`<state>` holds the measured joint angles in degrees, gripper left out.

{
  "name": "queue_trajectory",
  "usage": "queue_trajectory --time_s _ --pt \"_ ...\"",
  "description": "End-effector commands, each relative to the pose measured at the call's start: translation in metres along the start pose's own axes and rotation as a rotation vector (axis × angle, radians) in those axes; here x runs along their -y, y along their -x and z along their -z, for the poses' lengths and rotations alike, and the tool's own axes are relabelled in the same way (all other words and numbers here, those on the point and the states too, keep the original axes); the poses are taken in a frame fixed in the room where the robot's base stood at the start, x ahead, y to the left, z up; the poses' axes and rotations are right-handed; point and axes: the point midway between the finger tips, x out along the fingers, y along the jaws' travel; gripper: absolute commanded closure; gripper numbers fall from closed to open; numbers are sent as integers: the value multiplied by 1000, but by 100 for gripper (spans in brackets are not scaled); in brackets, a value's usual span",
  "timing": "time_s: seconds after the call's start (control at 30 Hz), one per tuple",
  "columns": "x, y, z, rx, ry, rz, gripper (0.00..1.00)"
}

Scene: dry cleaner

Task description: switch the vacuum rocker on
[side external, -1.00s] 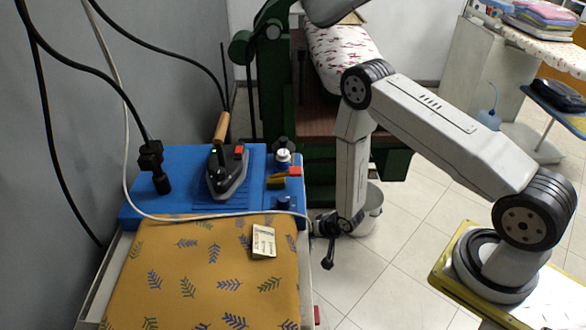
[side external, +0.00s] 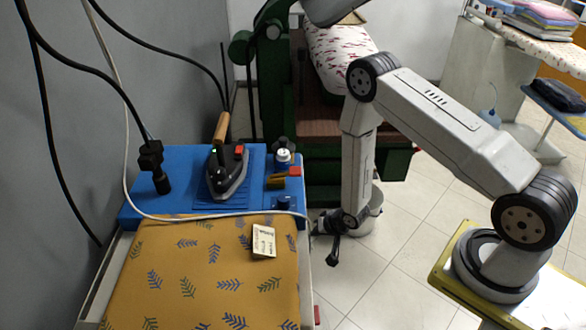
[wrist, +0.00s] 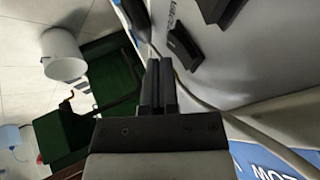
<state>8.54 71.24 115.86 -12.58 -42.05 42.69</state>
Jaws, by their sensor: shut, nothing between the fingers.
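My gripper (side external: 333,258) hangs low beside the right side of the ironing station (side external: 308,262), a little apart from it. In the wrist view my gripper (wrist: 160,72) is shut and empty, its two black fingers together. A dark switch-like block (wrist: 184,46) sits on the station's pale panel, right of and beyond the fingertips, with partly readable lettering beside it. A second dark block (wrist: 220,10) is at the top edge. The side view does not show that panel face.
A pale cable (wrist: 195,95) runs across the wrist view close to the fingers. An iron (side external: 228,172) stands on the blue top (side external: 190,163), behind the yellow patterned pad (side external: 200,270). A white bucket (wrist: 63,55) stands on the floor beside the green press (wrist: 110,75).

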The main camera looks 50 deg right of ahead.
Motion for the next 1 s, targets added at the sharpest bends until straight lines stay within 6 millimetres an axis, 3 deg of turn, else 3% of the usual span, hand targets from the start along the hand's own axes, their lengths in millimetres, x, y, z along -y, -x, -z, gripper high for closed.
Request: queue_trajectory --time_s 0.23,0.8,1.0 --pt "-26 16 1 1 -6 -5 100" --pt "-24 92 1 1 -3 -3 100" --pt "-24 109 1 2 -3 -3 100"
